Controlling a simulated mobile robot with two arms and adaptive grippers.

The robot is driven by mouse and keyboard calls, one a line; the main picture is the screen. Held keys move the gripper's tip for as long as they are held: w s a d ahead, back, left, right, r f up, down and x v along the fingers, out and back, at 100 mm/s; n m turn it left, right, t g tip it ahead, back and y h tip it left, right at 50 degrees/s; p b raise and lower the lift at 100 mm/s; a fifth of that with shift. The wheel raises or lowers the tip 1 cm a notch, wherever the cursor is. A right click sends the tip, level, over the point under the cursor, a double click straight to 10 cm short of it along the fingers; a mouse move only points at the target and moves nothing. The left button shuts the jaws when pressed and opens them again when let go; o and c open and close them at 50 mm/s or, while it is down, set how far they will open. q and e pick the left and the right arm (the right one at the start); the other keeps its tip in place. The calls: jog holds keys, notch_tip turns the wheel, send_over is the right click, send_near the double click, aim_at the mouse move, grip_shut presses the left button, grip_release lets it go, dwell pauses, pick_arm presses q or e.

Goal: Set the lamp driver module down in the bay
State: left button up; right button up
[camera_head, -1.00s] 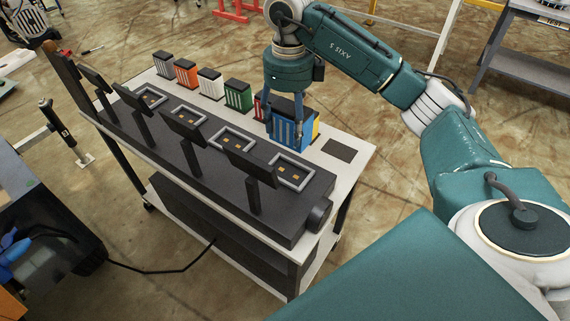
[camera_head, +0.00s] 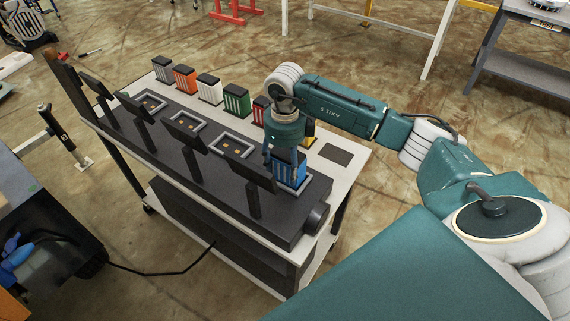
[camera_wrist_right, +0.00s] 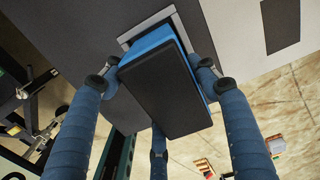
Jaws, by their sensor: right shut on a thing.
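The lamp driver module (camera_head: 289,170) is blue with pale stripes. My right gripper (camera_head: 284,161) is shut on it from above and holds it upright at the bay nearest the right end of the dark console. In the right wrist view the module's black top (camera_wrist_right: 160,92) and blue side show between the fingers of my right gripper (camera_wrist_right: 155,75). The bay's grey frame (camera_wrist_right: 147,24) shows just beyond the module. The module is over or in this frame; its underside is hidden, so I cannot tell whether it touches the floor. My left gripper is not in view.
Other bays (camera_head: 231,145) with grey frames and dark upright panels (camera_head: 184,137) line the console (camera_head: 200,170). A row of modules, including green (camera_head: 236,99), white (camera_head: 209,88) and orange (camera_head: 185,77), stands behind. A dark patch (camera_head: 336,153) on the pale tabletop is bare.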

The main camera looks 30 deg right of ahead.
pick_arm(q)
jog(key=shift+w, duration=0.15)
pick_arm(e)
jog(key=o, duration=1.3)
jog(key=shift+f, duration=0.1)
jog(key=o, duration=0.4)
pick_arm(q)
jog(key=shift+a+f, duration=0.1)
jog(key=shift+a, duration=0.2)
pick_arm(e)
notch_tip(320, 180, up, 11)
jog(key=b, duration=0.3)
jog(key=shift+r, duration=0.2)
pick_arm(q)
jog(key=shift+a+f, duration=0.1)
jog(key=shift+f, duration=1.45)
pick_arm(e)
jog(key=shift+r, duration=0.5)
